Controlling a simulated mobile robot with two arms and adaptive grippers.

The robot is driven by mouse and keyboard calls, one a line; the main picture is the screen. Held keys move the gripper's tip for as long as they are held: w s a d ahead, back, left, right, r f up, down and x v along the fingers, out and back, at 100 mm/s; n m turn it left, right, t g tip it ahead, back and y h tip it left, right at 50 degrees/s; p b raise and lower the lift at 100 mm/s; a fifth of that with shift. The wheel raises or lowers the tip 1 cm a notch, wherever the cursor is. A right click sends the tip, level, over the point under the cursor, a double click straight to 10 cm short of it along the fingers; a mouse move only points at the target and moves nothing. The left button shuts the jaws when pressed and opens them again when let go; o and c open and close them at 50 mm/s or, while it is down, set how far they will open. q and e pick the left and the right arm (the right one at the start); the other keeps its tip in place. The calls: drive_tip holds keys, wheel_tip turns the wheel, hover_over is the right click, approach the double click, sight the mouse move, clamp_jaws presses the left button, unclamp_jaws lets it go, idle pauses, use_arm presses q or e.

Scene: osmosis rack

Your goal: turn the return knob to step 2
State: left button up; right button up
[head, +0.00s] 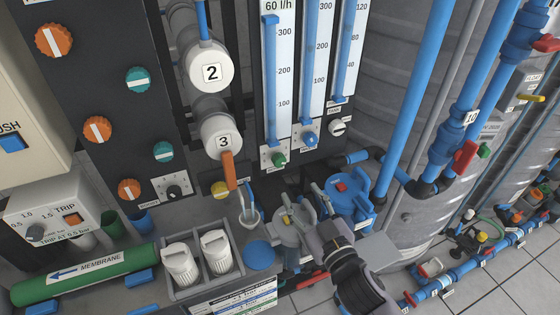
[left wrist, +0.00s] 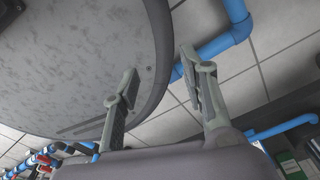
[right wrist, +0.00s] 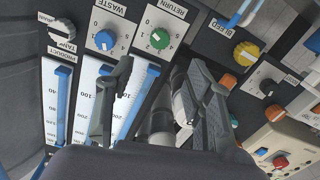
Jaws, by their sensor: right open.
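The return knob (right wrist: 159,39) is a round green knob with a white mark, on a white plate lettered RETURN, in the right wrist view. In the head view the small green knob (head: 279,160) sits below the left flow tube. My right gripper (right wrist: 160,72) is open and empty, its fingertips pointing toward the knob panel and apart from the knob. In the head view my right gripper (head: 301,200) is below the knobs, in front of the pipework. My left gripper (left wrist: 159,70) is open and empty in the left wrist view, near a grey tank. The head view does not show it.
The blue waste knob (right wrist: 105,40) and a white tank knob (right wrist: 62,29) are beside the return knob. An orange-handled valve (head: 229,170) hangs to the left. A blue-topped fitting (head: 348,190) stands to the right of my right gripper. Blue pipes (head: 415,80) run down the right.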

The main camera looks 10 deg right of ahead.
sight(281, 163)
drive_tip(key=w, duration=0.3)
drive_tip(key=w+a+p, duration=0.1)
drive_tip(key=w, duration=0.3)
drive_tip(key=w+a, duration=0.1)
drive_tip(key=w, duration=0.3)
use_arm(q)
drive_tip(key=shift+w+a+r+p, duration=0.15)
drive_tip(key=shift+w+a+r, duration=0.15)
drive_tip(key=shift+r, duration=0.2)
drive_tip(key=shift+w+a+r+p, duration=0.2)
drive_tip(key=shift+w+r, duration=0.1)
drive_tip(key=shift+r, duration=0.2)
use_arm(e)
drive_tip(key=shift+w+a, duration=0.2)
drive_tip(key=shift+w, duration=0.45)
drive_tip(key=shift+c, duration=0.4)
use_arm(q)
drive_tip(key=shift+s, duration=0.1)
use_arm(e)
clamp_jaws()
